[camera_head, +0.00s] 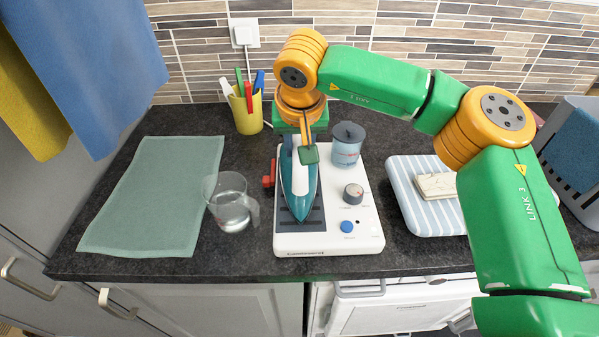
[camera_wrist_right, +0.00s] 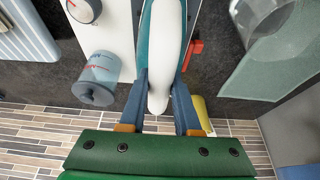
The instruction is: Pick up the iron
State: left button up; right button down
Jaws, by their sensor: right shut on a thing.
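The teal and white iron (camera_head: 299,187) is on or just above the dark rest plate of its white base station (camera_head: 347,237), its pointed tip toward the counter's front edge. I cannot tell whether there is a gap under it. My right gripper (camera_head: 304,143) reaches down from behind and is shut on the iron's handle. In the right wrist view the iron's white handle (camera_wrist_right: 165,50) lies between the two blue fingers of the gripper (camera_wrist_right: 160,80). My left gripper is not in view.
A glass jug (camera_head: 232,205) stands close left of the station, beside a green mat (camera_head: 155,195). A yellow pen cup (camera_head: 246,112) stands behind. A striped tray (camera_head: 406,205) with a pale block lies further right.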

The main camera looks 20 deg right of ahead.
jog(key=shift+r, duration=0.1)
jog(key=shift+w+r, duration=0.1)
jog(key=shift+r, duration=0.3)
jog(key=v, duration=0.2)
jog(key=s+b+v, duration=0.1)
jog(key=v, duration=0.5)
jog(key=shift+s+d+f+b, duration=0.1)
jog(key=shift+s+d+b, duration=0.15)
jog(key=shift+d+b, duration=0.15)
jog(key=s+r, duration=0.4)
jog(key=s, duration=0.6)
jog(key=shift+d+r+b, duration=0.25)
jog(key=shift+r+b, duration=0.15)
jog(key=shift+b, duration=0.05)
jog(key=c, duration=1.2)
grip_release()
jog(key=shift+w, duration=0.15)
grip_shut()
